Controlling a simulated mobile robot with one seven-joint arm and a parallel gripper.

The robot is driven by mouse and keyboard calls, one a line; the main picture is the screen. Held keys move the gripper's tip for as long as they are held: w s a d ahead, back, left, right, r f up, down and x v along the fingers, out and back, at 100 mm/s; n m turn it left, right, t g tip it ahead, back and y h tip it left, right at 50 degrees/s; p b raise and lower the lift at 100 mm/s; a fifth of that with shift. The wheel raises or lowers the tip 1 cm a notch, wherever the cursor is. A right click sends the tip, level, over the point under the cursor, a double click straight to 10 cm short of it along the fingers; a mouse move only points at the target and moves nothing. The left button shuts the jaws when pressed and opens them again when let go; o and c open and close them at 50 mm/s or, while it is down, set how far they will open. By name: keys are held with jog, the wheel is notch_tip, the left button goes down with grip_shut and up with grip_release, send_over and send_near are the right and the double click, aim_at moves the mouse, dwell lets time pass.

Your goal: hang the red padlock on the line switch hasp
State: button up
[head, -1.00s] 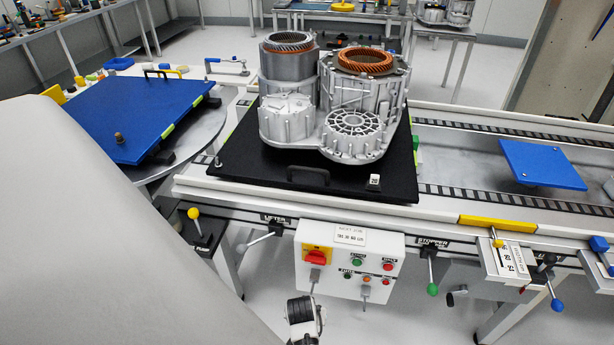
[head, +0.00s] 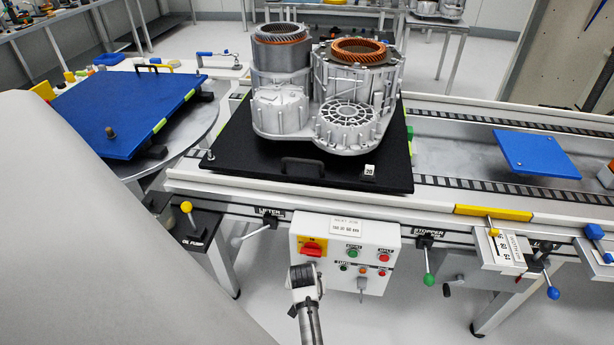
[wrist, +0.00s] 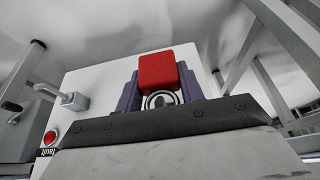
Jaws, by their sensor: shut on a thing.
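The red padlock (wrist: 158,72) shows in the wrist view between the two dark purple fingers of my gripper (wrist: 160,84), which is shut on it. A round silver part with a dark centre shows below the red body; its shackle cannot be made out. In the head view my gripper (head: 303,276) is in front of the control box, just below the red and yellow line switch (head: 313,248). The padlock cannot be made out there. The hasp cannot be clearly told in either view, and I cannot tell whether the padlock touches it.
The white control box (head: 383,229) hangs under the conveyor edge, with push buttons and a grey fitting (head: 361,285). The lifter lever (head: 252,234) is to its left, the green-knobbed stopper lever (head: 428,265) to its right. A stator housing (head: 349,128) stands on a black plate above.

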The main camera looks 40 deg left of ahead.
jog(key=shift+w+a+f, duration=0.3)
jog(key=shift+w+f, duration=0.1)
jog(key=shift+w, duration=0.15)
dwell(0.4)
jog(key=o, duration=1.1)
jog(key=shift+r, duration=0.1)
jog(key=shift+s+d+r+p, duration=0.1)
jog(key=shift+s+r+p, duration=0.1)
jog(key=shift+r+p, duration=0.25)
jog(key=shift+s+d+r+p, duration=0.1)
jog(key=shift+s+r+p, duration=0.05)
jog(key=shift+r+p, duration=0.2)
